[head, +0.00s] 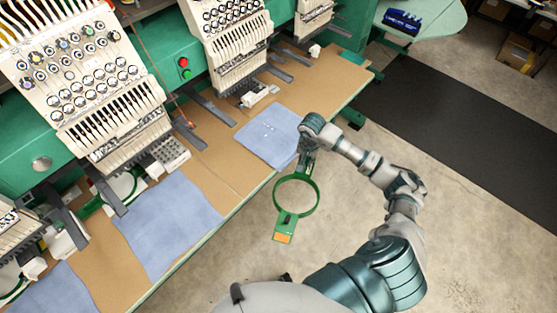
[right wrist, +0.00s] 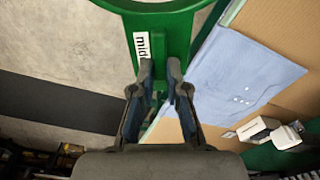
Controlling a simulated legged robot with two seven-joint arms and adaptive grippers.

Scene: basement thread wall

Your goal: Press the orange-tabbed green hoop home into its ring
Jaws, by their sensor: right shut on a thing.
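The green hoop (head: 319,197) hangs over the concrete floor, just off the table's front edge. Its orange tab (head: 283,238) points toward me. My right gripper (head: 307,148) is shut on the hoop's green handle at the far end. In the right wrist view, both fingers (right wrist: 161,78) close on the handle, which bears a white label reading "mid" (right wrist: 142,46). A green ring (head: 136,186) with white inside lies under the large machine head at the left, partly hidden. I cannot tell whether it is the hoop's ring. My left gripper is not in view.
The tan table (head: 210,148) holds blue cloths (head: 168,228), one (head: 262,143) close beside my right gripper. White embroidery heads (head: 75,75) and grey arms (head: 210,108) overhang it. A black mat (head: 455,130) lies on the floor at right. The floor before the table is clear.

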